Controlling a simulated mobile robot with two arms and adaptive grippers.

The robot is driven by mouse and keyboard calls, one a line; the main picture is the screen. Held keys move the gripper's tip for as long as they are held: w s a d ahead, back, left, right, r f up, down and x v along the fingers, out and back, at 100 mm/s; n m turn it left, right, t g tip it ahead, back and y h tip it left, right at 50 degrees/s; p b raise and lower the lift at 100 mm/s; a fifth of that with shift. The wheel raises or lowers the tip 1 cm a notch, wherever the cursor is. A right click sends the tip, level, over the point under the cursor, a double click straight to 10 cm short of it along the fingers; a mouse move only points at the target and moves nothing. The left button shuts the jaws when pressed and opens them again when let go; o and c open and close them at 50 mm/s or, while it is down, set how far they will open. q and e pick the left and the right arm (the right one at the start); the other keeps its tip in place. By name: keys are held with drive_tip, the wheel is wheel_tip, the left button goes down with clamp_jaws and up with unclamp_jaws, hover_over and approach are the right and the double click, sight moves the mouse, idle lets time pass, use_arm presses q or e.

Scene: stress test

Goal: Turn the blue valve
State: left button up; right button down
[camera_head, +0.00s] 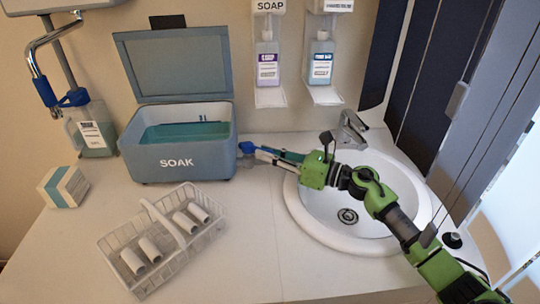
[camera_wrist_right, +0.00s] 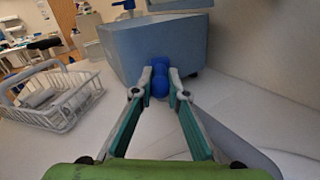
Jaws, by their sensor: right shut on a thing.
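The blue valve (camera_head: 247,147) sits low at the right side of the grey-blue SOAK tank (camera_head: 180,163). In the right wrist view the valve (camera_wrist_right: 160,78) shows as rounded blue lobes in front of the tank (camera_wrist_right: 130,45). My right gripper (camera_head: 255,152) reaches in from the right over the sink. In the right wrist view its fingertips (camera_wrist_right: 160,88) are closed on the valve, one on each side. The fingers hide part of the valve. The tank lid stands open, with teal liquid inside. My left gripper is in neither view.
A white wire basket (camera_head: 150,272) with several white rolls stands at front left. A small box (camera_head: 62,187) and a blue-capped bottle (camera_head: 92,130) are at left. The sink (camera_head: 310,225) and faucet (camera_head: 350,128) lie under my right arm. Soap dispensers (camera_head: 268,65) hang behind.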

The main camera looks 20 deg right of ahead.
drive_tip(key=c, duration=2.3)
unclamp_jaws()
drive_tip(key=v, duration=1.2)
drive_tip(key=shift+f, duration=0.1)
